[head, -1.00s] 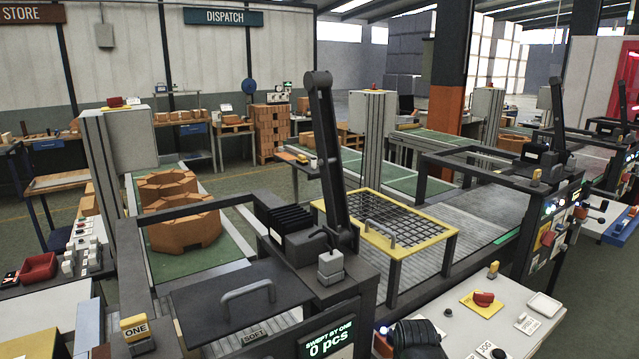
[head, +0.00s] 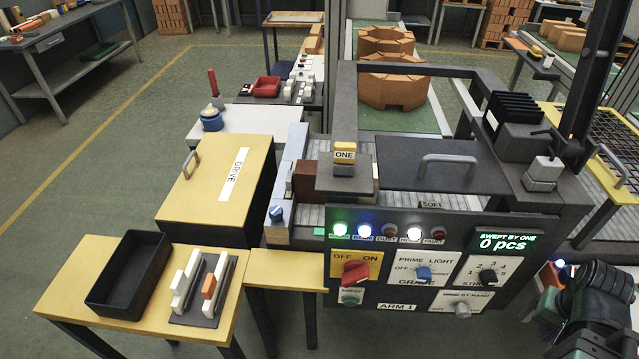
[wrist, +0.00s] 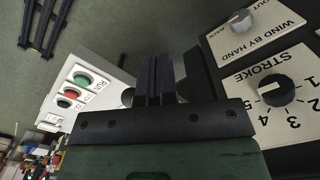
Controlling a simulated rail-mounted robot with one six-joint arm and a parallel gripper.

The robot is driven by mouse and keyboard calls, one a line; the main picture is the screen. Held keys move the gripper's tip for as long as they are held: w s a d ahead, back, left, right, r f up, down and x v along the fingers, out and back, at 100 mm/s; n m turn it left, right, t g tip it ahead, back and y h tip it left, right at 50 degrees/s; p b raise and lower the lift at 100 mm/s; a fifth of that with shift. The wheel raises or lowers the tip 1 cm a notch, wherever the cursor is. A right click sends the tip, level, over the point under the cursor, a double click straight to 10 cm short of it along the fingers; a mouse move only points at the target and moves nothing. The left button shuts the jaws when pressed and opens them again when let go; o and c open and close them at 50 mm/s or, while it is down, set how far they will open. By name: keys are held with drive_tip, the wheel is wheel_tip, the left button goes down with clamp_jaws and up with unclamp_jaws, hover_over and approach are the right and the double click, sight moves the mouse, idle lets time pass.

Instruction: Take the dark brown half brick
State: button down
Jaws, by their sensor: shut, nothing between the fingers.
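A dark brown block (head: 305,181), which looks like the half brick, sits on the metal bed of the machine at its left end. It is left of the yellow ONE button (head: 344,155) and partly hidden by the plate under that button. My gripper shows in the wrist view (wrist: 155,75) with its two dark fingers together and nothing between them. It is near the STROKE knob (wrist: 275,90) on the front panel, well to the right of the brown block. In the head view my arm is at the lower right, and its fingertips are not clear.
A yellow DRIVE box (head: 218,180) stands left of the block. A yellow side table (head: 215,340) holds an empty black tray (head: 128,272) and a rack of white and orange pieces (head: 203,290). A dark cover with a handle (head: 440,165) lies right of the block. Orange bricks (head: 392,82) stand behind.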

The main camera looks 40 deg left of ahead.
drive_tip(key=shift+c, duration=0.2)
unclamp_jaws()
idle(0.5)
